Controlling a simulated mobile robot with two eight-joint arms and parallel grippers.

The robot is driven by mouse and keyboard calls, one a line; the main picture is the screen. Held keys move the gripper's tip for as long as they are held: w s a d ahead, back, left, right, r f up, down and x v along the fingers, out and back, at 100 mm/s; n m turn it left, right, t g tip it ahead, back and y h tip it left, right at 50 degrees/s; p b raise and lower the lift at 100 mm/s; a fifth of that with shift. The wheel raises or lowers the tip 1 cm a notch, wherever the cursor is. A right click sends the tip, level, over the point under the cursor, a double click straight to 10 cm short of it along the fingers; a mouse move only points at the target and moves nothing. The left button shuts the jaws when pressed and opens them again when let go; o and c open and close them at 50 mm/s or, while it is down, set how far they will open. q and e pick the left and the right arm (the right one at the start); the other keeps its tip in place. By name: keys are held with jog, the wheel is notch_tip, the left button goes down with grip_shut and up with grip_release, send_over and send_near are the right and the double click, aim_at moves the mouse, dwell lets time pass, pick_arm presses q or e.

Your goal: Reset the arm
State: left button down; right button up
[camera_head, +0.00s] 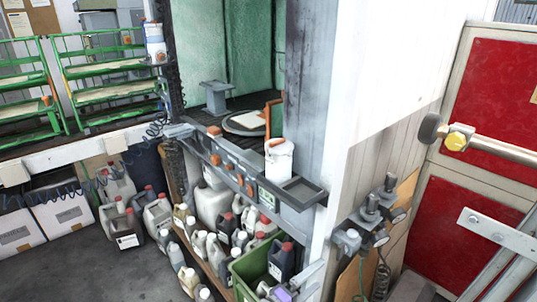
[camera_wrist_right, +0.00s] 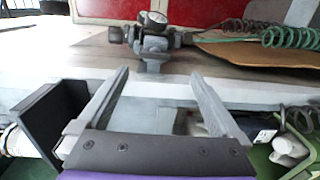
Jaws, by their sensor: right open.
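My right gripper (camera_head: 305,277) shows at the bottom centre of the head view, small and partly cut off, with a purple part on it. In the right wrist view the right gripper (camera_wrist_right: 160,80) has its two grey fingers wide apart with nothing between them. It is in front of the pale wall base, below the wall-mounted gauges. My left gripper is not in view.
Bottles and a green crate (camera_head: 248,262) crowd below. Gauges (camera_head: 372,212) stick out from the wall; they also show in the wrist view (camera_wrist_right: 150,38). Floor at lower left is clear.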

jog(key=s+d+f+m+g+y, duration=0.2)
jog(key=s+d+f+g+y, duration=0.15)
jog(key=s+d, duration=0.3)
jog(key=s+a+f+m+g+y, duration=0.1)
jog(key=s+f+m+y, duration=0.15)
jog(key=s+y, duration=0.45)
jog(key=s+a+f+m+g+y, duration=0.1)
jog(key=s+f+m+g+y, duration=0.15)
jog(key=s, duration=0.75)
pick_arm(q)
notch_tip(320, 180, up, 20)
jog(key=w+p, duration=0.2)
jog(key=p, duration=1.5)
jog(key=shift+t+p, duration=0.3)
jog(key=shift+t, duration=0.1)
pick_arm(e)
notch_tip(320, 180, up, 20)
jog(key=w+a+t, duration=0.1)
jog(key=t, duration=0.1)
jog(key=shift+w+r+m+y, duration=0.15)
jog(key=shift+w+m+y, duration=0.15)
jog(key=shift+y, duration=0.1)
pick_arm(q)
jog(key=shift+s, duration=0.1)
pick_arm(e)
jog(key=shift+s+a, duration=0.1)
jog(key=shift+s, duration=0.05)
